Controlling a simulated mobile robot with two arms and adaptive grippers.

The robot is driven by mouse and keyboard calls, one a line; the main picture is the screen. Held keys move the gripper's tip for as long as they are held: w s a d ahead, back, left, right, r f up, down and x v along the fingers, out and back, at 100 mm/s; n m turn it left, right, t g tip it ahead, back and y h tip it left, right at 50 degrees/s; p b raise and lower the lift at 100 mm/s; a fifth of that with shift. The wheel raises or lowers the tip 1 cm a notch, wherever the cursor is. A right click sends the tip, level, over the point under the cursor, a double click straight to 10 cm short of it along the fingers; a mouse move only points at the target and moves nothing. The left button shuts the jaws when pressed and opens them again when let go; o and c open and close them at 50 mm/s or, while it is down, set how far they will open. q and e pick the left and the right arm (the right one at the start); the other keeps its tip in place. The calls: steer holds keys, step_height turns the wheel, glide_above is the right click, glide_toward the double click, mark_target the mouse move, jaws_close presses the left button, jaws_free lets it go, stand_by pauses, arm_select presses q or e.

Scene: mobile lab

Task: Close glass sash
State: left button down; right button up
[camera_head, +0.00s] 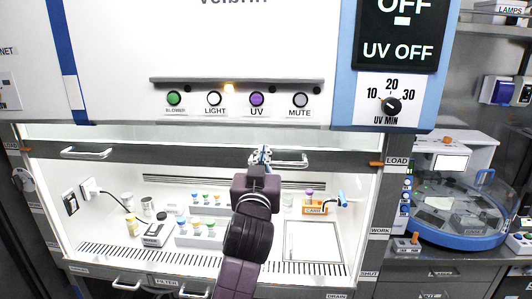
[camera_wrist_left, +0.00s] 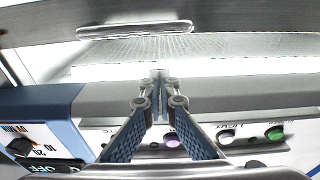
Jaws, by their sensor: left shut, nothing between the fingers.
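The glass sash's grey lower rail (camera_head: 190,156) spans the cabinet front, level with the orange LOAD marks. The cabinet is open below it. The rail carries a left handle (camera_head: 86,153) and a right handle (camera_head: 291,160). My left gripper (camera_head: 262,154) is shut and empty, in front of the rail near the left end of the right handle. In the left wrist view its fingertips (camera_wrist_left: 160,92) are together. That view also shows the rail (camera_wrist_left: 240,18) and a handle (camera_wrist_left: 135,31), apart from the fingers. My right gripper is not in view.
The control panel with buttons (camera_head: 237,100) is above the rail. Inside the cabinet are tube racks (camera_head: 198,238), a small device (camera_head: 158,232), an orange rack (camera_head: 315,207) and a tray (camera_head: 314,245). A blue-rimmed round machine (camera_head: 460,205) stands at right.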

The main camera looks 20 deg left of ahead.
arm_select(q)
steer(key=p+x, duration=0.2)
steer(key=x, duration=0.3)
steer(key=shift+f, duration=0.15)
steer(key=f, duration=0.1)
steer(key=s+f+p, duration=0.1)
steer(key=f, duration=0.1)
steer(key=shift+s+d+f, duration=0.1)
steer(key=shift+d+f, duration=0.1)
steer(key=shift+f, duration=0.15)
steer(key=shift+f, duration=0.1)
